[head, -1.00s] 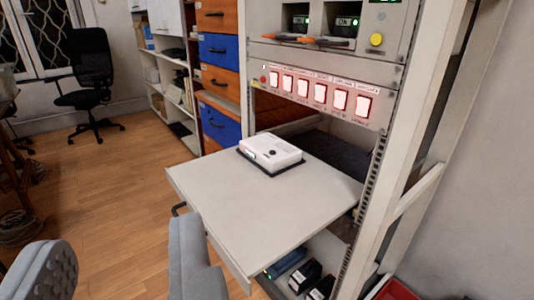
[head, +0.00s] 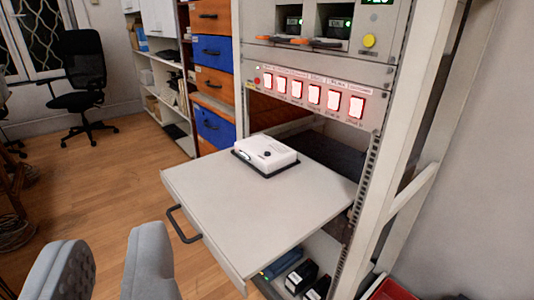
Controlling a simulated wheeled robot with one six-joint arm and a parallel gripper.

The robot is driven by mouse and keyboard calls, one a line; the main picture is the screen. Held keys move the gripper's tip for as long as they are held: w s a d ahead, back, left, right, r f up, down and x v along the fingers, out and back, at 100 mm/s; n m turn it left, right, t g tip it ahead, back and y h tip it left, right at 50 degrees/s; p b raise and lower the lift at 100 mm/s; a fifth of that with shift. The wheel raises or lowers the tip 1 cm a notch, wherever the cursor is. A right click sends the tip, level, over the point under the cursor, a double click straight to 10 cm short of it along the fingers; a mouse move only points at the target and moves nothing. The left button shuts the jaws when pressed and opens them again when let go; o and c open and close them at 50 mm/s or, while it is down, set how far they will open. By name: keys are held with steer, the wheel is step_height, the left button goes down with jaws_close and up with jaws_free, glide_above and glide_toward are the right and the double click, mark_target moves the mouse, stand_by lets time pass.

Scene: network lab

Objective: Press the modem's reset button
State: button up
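The modem (head: 270,147) is a small white box on a dark base. It sits on the pulled-out grey shelf (head: 215,205) of the rack, toward the shelf's back. A small dark round spot shows on its top, and a small greenish mark is on its left-facing side. I cannot tell for sure which feature is the reset button. My gripper (head: 108,265) is at the lower left, with two grey fingers apart and nothing between them. It is away from the modem, in front and left of the shelf.
The rack holds a panel of lit red-white switches (head: 315,95) above the shelf, with a yellow button (head: 370,40) higher up. A black handle (head: 183,224) sticks out from the shelf's front edge. Black devices (head: 301,277) lie below. An office chair (head: 83,85) stands far left. The floor at left is clear.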

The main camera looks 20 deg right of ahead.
jaws_close()
stand_by(1.5)
